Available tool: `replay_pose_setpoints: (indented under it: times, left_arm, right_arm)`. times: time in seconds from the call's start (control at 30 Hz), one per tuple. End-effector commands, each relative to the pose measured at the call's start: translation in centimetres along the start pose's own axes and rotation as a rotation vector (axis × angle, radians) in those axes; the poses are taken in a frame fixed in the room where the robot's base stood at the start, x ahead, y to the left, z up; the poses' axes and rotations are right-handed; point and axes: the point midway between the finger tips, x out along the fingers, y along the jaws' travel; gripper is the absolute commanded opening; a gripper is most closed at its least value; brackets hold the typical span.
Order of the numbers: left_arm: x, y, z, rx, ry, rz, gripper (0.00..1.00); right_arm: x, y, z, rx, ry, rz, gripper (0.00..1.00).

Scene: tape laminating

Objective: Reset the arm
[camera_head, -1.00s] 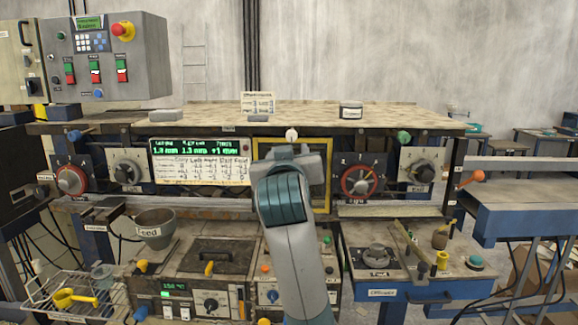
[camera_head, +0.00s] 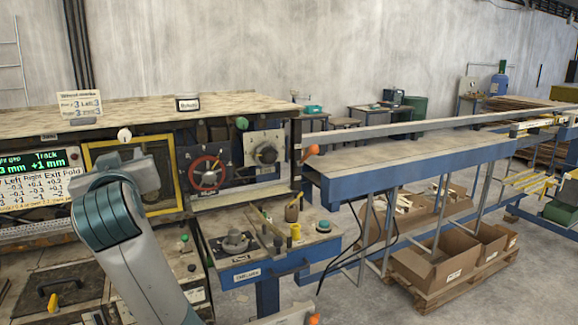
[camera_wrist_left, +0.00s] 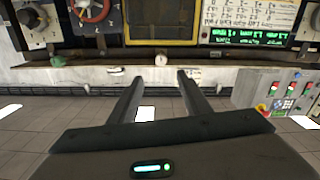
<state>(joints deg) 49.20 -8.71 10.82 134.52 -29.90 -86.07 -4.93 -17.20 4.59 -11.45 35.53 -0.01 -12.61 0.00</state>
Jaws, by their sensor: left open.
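My left arm rises from the bottom of the head view, with its gripper (camera_head: 130,168) in front of the yellow-framed window (camera_head: 165,204) of the machine. The arm hides part of that window, and the fingertips cannot be made out there. In the left wrist view the two dark fingers (camera_wrist_left: 160,84) stand apart with nothing between them. The machine front shows beyond them, looking inverted, with its green display (camera_wrist_left: 240,34) at the right.
A red dial (camera_head: 208,173) and a black dial (camera_head: 266,154) sit right of the window. A blue side table (camera_head: 250,262) carries small tools. A long blue conveyor (camera_head: 400,160) runs right, with cardboard boxes (camera_head: 435,262) below. Open floor lies at the lower right.

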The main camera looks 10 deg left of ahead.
Motion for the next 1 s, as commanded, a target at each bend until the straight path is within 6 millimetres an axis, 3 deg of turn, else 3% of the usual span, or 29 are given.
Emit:
replay_pose_setpoints:
  times: [0.17,0.27,0.57,0.77,1.0]
  left_arm:
    - [0.1,0.2,3.9,0.048,-0.050,0.017,0.43]
    - [0.0,0.3,7.6,0.093,-0.099,0.035,0.43]
    - [-2.6,-0.1,21.8,0.252,-0.300,0.122,0.43]
    - [-6.4,-1.4,31.3,0.348,-0.454,0.189,0.43]
    - [-13.2,-4.1,41.7,0.449,-0.655,0.276,0.43]
  right_arm:
    - [0.0,0.0,0.0,0.000,0.000,0.000,0.44]
    - [0.0,0.0,0.0,0.000,0.000,0.000,0.44]
    - [0.0,0.0,0.0,0.000,0.000,0.000,0.44]
    - [0.0,0.0,0.0,0.000,0.000,0.000,0.44]
    - [0.0,0.0,0.0,0.000,0.000,0.000,0.44]
